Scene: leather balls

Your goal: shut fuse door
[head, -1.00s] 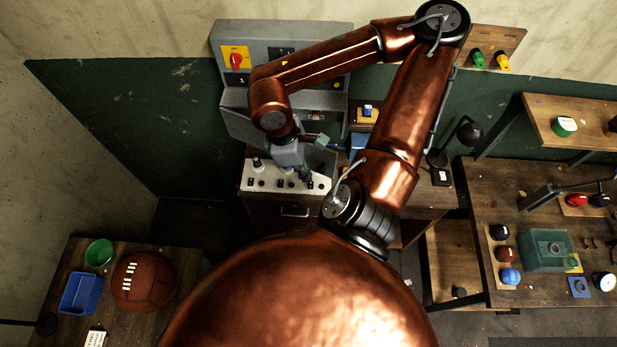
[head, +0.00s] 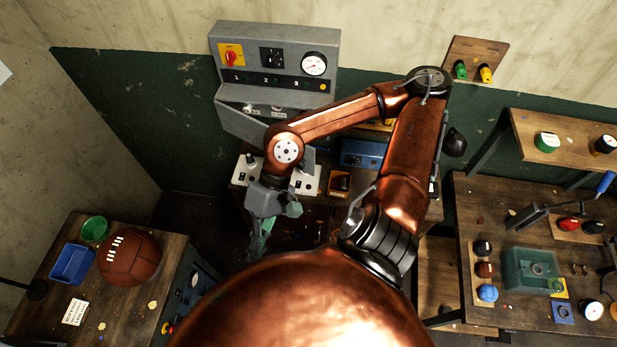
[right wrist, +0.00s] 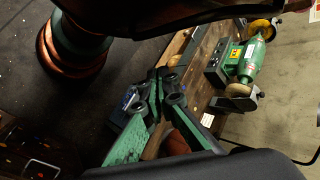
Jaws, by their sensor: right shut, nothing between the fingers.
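The grey control cabinet (head: 275,45) is on the back wall in the head view. Below its panel, a grey flap that looks like the fuse door (head: 240,122) stands open, slanting outward and down. My right arm hides part of it and its right side. Some small fuse parts (head: 252,108) show in the gap behind the flap. My right gripper (head: 258,250) is below and in front of the cabinet, pointing down, clear of the flap. In the right wrist view its green fingers (right wrist: 163,88) are shut and empty. My left gripper is not in view.
A white switch panel (head: 248,175) on a bench lies under the cabinet. At left, a table holds a brown leather ball (head: 128,257), a green bowl (head: 95,229) and a blue tray (head: 72,264). A cluttered workbench (head: 485,215) stands at right. A green grinder (right wrist: 248,65) shows in the wrist view.

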